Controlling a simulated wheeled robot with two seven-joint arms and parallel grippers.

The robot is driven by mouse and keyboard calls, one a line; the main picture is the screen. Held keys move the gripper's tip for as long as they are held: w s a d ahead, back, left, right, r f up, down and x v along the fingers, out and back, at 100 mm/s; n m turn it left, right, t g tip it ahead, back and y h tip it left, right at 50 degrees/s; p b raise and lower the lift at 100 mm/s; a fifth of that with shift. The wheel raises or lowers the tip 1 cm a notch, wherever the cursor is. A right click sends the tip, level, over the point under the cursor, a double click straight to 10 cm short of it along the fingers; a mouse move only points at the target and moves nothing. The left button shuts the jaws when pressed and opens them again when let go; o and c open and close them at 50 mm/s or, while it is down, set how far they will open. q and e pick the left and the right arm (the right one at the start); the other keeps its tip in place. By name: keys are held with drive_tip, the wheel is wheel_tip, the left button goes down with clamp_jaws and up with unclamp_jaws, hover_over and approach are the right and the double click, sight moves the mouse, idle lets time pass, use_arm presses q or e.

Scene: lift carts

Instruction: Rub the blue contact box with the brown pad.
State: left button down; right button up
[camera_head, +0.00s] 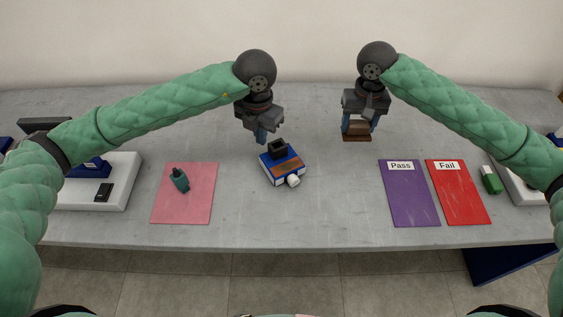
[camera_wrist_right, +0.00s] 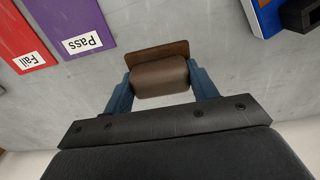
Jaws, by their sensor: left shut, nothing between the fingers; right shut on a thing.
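The blue contact box (camera_head: 283,166) sits on the grey table near the middle. It has a brown-orange patch on top, a black part at its back and a white knob at its front. Its edge also shows in the right wrist view (camera_wrist_right: 268,18). My left gripper (camera_head: 261,138) is shut and empty, just behind and left of the box. My right gripper (camera_head: 357,130) is shut on the brown pad (camera_head: 356,137), right of and behind the box, apart from it. In the right wrist view the pad (camera_wrist_right: 160,77) sits between the blue fingers.
A purple Pass mat (camera_head: 409,200) and a red Fail mat (camera_head: 459,200) lie at right, beside a green bottle (camera_head: 491,181). White trays stand at both ends. The table between box and Pass mat is clear.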

wheel_tip(320, 180, down, 4)
drive_tip(key=b, duration=0.3)
drive_tip(key=shift+r, duration=0.2)
use_arm(q)
wheel_tip(320, 180, up, 11)
